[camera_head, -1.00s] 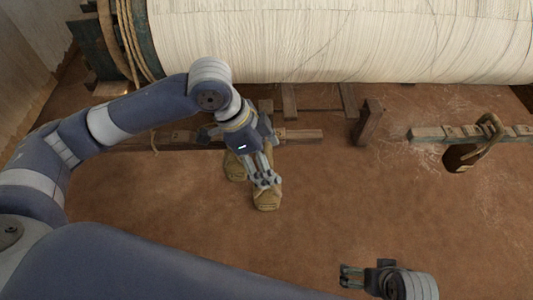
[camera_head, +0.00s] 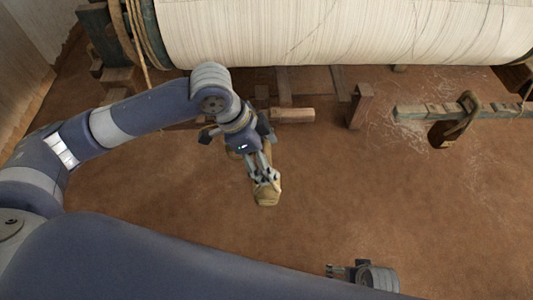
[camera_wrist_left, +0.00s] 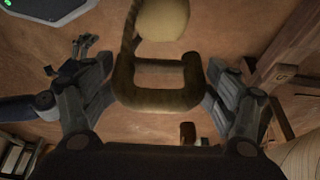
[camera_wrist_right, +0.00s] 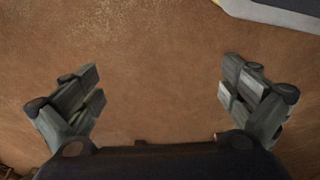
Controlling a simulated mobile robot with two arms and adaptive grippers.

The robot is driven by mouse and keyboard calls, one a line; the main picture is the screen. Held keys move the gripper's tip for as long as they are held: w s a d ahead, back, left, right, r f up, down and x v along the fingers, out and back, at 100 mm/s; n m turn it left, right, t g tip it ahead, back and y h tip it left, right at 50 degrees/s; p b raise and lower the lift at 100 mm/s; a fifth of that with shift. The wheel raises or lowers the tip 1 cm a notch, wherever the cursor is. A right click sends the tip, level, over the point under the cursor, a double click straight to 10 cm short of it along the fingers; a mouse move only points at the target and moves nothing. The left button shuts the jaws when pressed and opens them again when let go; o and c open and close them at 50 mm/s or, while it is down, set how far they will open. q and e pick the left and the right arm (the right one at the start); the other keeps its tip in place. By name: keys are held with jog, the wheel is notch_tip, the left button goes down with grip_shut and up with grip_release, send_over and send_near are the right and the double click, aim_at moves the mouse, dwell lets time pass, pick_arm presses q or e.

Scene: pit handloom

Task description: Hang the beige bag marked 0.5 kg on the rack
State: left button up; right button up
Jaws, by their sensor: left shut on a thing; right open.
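My left gripper (camera_head: 264,177) is shut on the handle of a beige bag (camera_head: 267,194), which hangs clear of the rack. In the left wrist view the brown handle loop (camera_wrist_left: 155,98) sits between the fingers, with the pale bag body (camera_wrist_left: 163,18) beyond it. No weight mark can be read. The rack is a notched wooden rail; its right part (camera_head: 410,112) shows clearly, and a shorter left part (camera_head: 292,115) lies behind my left gripper, which partly hides it. My right gripper (camera_head: 338,271) is open and empty; its spread fingers also show in its wrist view (camera_wrist_right: 162,88).
A dark brown bag (camera_head: 444,133) hangs on the rack's right part. A wooden post (camera_head: 360,104) stands between the two rail parts. The loom's white warp roll (camera_head: 350,30) lies behind the rack. The earthen floor (camera_head: 400,200) in front is clear.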

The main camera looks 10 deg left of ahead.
aim_at(267, 151)
pick_arm(q)
jog(key=shift+r, duration=0.15)
jog(key=shift+w+d+r+p, duration=0.15)
jog(key=shift+r+p, duration=0.25)
jog(key=shift+p, duration=0.75)
jog(key=r+p, duration=0.1)
jog(key=p, duration=0.3)
jog(key=r+p, duration=0.1)
jog(key=p, duration=0.4)
jog(key=shift+w+d, duration=0.1)
jog(key=shift+w, duration=0.3)
jog(key=s+p, duration=0.1)
jog(key=p, duration=0.7)
jog(key=shift+a, duration=0.2)
jog(key=shift+c, duration=0.2)
jog(key=shift+s, duration=0.25)
jog(key=s+d+r+p, duration=0.1)
jog(key=s+d+p, duration=0.2)
jog(key=s, duration=0.6)
jog(key=shift+p, duration=0.5)
pick_arm(e)
jog(key=s+d+r+g, duration=0.1)
jog(key=s+d, duration=0.2)
jog(key=s, duration=1.6)
jog(key=shift+d+g, duration=0.15)
jog(key=shift+g, duration=0.15)
